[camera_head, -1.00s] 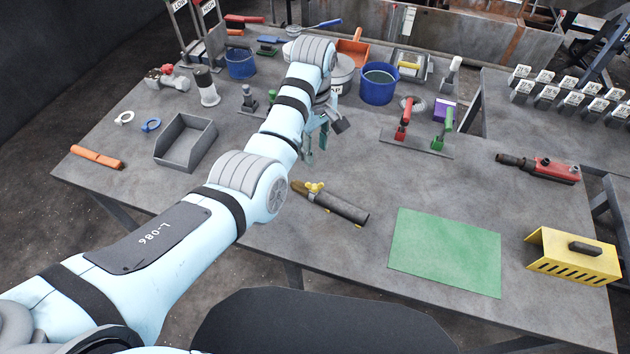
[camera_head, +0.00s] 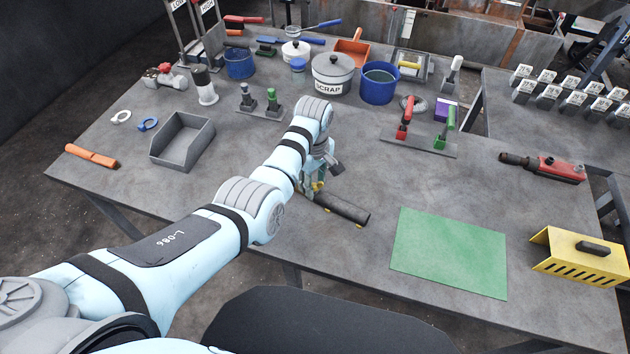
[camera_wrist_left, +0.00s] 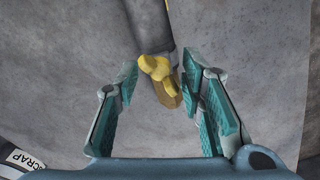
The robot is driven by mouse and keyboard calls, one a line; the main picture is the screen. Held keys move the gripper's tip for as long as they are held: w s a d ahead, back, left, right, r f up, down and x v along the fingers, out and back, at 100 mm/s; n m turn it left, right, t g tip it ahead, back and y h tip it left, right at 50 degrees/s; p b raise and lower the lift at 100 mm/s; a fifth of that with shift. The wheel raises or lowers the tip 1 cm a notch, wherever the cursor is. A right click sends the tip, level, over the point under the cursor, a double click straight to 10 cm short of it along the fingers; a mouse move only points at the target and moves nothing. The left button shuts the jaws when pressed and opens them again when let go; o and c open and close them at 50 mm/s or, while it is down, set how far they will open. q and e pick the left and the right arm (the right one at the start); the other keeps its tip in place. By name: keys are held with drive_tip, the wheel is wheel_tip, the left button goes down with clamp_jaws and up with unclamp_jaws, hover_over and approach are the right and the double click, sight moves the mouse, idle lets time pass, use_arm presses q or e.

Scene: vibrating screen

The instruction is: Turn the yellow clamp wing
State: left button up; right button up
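The yellow clamp wing (camera_wrist_left: 156,67) sits on a dark grey cylinder with a tapered yellow-brown end (camera_wrist_left: 168,94). In the wrist view it lies between the two teal fingers of my left gripper (camera_wrist_left: 160,70), which are open, with a gap visible on the right side. In the head view my left gripper (camera_head: 315,188) is over the left end of the dark cylinder (camera_head: 343,208), and hides most of the wing and the tapered end. My right gripper is not in view.
A green mat (camera_head: 449,253) and a yellow slotted cover (camera_head: 578,257) lie to the right. A grey open bin (camera_head: 182,142) stands to the left. The scrap pot (camera_head: 333,74), a blue bucket (camera_head: 379,85) and toggle clamps (camera_head: 418,138) stand farther back. The table around the cylinder is clear.

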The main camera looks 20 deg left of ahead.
use_arm(q)
clamp_jaws()
idle(0.3)
drive_tip(key=shift+r+m+p, duration=0.1)
drive_tip(key=shift+m+p, duration=1)
drive_tip(key=shift+m, duration=0.3)
drive_tip(key=shift+m+p, duration=0.3)
drive_tip(key=shift+m, duration=1.2)
drive_tip(key=shift+o, duration=1)
unclamp_jaws()
